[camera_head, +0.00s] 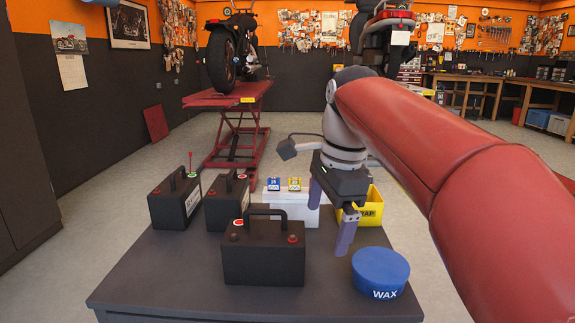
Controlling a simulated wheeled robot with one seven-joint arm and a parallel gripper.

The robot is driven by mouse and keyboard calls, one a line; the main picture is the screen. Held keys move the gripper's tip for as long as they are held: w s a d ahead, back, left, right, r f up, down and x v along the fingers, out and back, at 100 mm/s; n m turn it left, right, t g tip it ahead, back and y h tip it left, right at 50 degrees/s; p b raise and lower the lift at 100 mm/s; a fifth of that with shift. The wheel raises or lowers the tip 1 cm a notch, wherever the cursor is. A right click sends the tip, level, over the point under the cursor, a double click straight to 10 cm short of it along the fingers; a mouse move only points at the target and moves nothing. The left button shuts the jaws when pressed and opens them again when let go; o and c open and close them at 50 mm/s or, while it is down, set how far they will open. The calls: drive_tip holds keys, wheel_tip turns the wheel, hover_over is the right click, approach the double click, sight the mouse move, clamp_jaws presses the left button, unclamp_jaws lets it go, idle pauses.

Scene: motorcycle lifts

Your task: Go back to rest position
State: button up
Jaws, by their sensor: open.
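My gripper (331,219) is at the end of my red arm, above the right part of the dark table (180,270). It points down with its two purple-grey fingers spread apart and nothing between them. One finger is in front of the white box (293,207), and the other hangs between the front black battery (263,252) and the blue wax tin (380,272). Whether a fingertip touches the table is hard to tell.
Two more black batteries, one at left (175,199) and one beside it (228,202), stand on the table. Two small boxes (284,184) sit on the white box. A yellow bin (370,210) is behind my gripper. A red motorcycle lift (236,100) stands beyond, with open floor at left.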

drive_tip(key=s+d+f+n, duration=0.1)
drive_tip(key=s+f+n, duration=0.1)
drive_tip(key=s+d+f+n+t, duration=0.1)
drive_tip(key=s+d+n, duration=0.1)
drive_tip(key=s, duration=0.1)
drive_tip(key=s+d+f+n+t, duration=0.1)
drive_tip(key=s+d+f+n, duration=0.1)
drive_tip(key=shift+s+d+f, duration=0.1)
drive_tip(key=shift+s+f, duration=0.25)
drive_tip(key=shift+s, duration=0.05)
drive_tip(key=s+d+f+n+t+h, duration=0.1)
drive_tip(key=s+d+f+n+t, duration=0.1)
drive_tip(key=s+f+n, duration=0.6)
wheel_tip(320, 180, down, 4)
drive_tip(key=shift+s+d+r+n, duration=0.15)
drive_tip(key=shift+s+d+n, duration=0.25)
drive_tip(key=shift+s+d, duration=0.25)
